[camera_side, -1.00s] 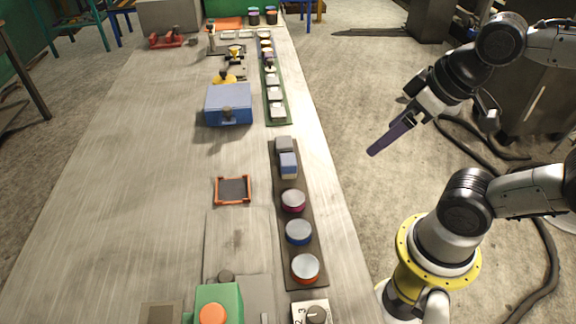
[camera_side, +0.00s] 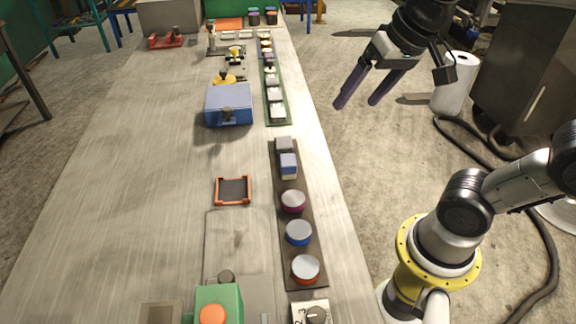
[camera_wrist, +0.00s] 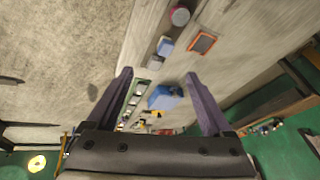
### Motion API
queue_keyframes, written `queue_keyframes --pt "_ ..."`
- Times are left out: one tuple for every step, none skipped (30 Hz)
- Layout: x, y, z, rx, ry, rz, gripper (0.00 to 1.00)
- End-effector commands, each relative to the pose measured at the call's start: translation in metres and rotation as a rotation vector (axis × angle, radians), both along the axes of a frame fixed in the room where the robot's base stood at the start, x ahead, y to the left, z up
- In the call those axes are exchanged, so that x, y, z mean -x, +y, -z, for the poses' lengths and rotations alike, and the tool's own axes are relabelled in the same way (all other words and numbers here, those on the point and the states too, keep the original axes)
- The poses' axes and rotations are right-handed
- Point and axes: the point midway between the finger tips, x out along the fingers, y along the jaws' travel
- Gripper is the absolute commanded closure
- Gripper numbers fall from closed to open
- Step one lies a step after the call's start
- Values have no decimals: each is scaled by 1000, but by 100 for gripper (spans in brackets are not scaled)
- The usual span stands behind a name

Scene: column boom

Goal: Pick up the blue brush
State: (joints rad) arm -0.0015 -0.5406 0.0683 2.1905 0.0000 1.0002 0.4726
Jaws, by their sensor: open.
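A small block with a blue top and pale lower part, which looks like the blue brush (camera_side: 289,164), sits on a dark strip (camera_side: 313,250) along the bench's right edge. It lies between a grey block (camera_side: 284,144) and a dark red round piece (camera_side: 293,201). The blue brush also shows in the wrist view (camera_wrist: 166,45), near the top centre. My gripper (camera_side: 358,103) is open and empty, with two long purple fingers apart. It hangs off the bench's right side, above and to the right of the brush in the side view. Nothing hides the brush.
Blue-rimmed (camera_side: 299,232) and orange-rimmed (camera_side: 305,268) round pieces share the strip. A green tray of white pieces (camera_side: 276,95) and a blue box (camera_side: 229,104) are behind. An orange frame (camera_side: 233,190) lies to the left. The bench's left side is clear.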

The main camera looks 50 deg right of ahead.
Motion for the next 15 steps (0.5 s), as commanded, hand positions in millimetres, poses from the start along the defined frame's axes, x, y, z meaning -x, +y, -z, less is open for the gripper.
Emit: queue_keyframes --pt "-16 0 -1 -17 30 39 15" --pt "-25 0 -1 -28 48 65 15" --pt "-39 1 -1 -42 72 102 15" --pt "-49 1 1 -52 90 128 15" --pt "-60 1 3 -60 110 154 15" --pt "-74 1 7 -70 139 188 15" --pt "-85 1 11 -76 160 210 15" --pt "-96 2 16 -81 182 232 15" --pt "-109 2 24 -85 210 258 15" --pt "-119 2 30 -88 231 275 15" --pt "-128 2 36 -88 252 288 15" --pt "-138 2 46 -88 278 302 15" --pt "-145 3 53 -87 296 308 15" --pt "-151 3 61 -85 313 310 15" --pt "-158 3 70 -81 335 311 15"
